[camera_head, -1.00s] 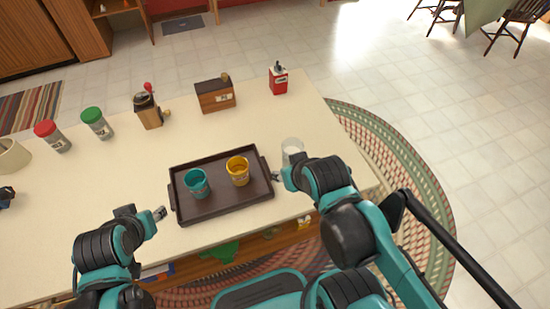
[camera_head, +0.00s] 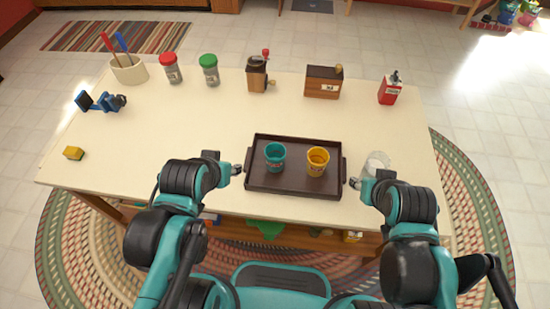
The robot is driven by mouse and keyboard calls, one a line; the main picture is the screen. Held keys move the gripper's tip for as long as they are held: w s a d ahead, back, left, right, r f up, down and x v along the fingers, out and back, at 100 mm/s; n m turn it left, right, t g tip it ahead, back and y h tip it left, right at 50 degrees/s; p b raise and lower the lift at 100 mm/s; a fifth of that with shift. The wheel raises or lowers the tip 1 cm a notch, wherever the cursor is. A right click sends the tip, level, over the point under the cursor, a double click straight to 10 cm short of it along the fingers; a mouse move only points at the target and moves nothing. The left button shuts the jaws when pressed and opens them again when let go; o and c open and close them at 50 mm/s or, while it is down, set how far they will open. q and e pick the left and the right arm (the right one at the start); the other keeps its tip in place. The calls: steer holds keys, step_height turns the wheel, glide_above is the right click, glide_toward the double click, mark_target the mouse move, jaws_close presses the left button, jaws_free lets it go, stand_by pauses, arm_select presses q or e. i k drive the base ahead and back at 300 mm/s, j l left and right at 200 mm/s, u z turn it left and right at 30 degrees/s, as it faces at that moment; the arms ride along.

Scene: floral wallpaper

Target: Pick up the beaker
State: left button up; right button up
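A clear glass beaker (camera_head: 377,162) stands on the cream table, just right of the dark tray. My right gripper (camera_head: 356,183) is at the table's front edge, in front of and slightly left of the beaker; its arm hides the beaker's lower part. The gripper's fingers are too small to tell whether they are open. My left gripper (camera_head: 237,170) is just left of the tray and far from the beaker. Its fingers are also too small to judge.
The dark tray (camera_head: 296,187) holds a teal cup (camera_head: 275,157) and a yellow cup (camera_head: 317,161). Shakers, a grinder (camera_head: 257,75), a wooden box (camera_head: 323,82) and a red tin (camera_head: 389,89) line the back.

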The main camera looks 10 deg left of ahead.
mark_target(376, 159)
steer(key=k+j+z, duration=0.35)
steer(key=j, duration=0.2)
steer(key=k+j+z, duration=0.3)
steer(key=k+j, duration=0.15)
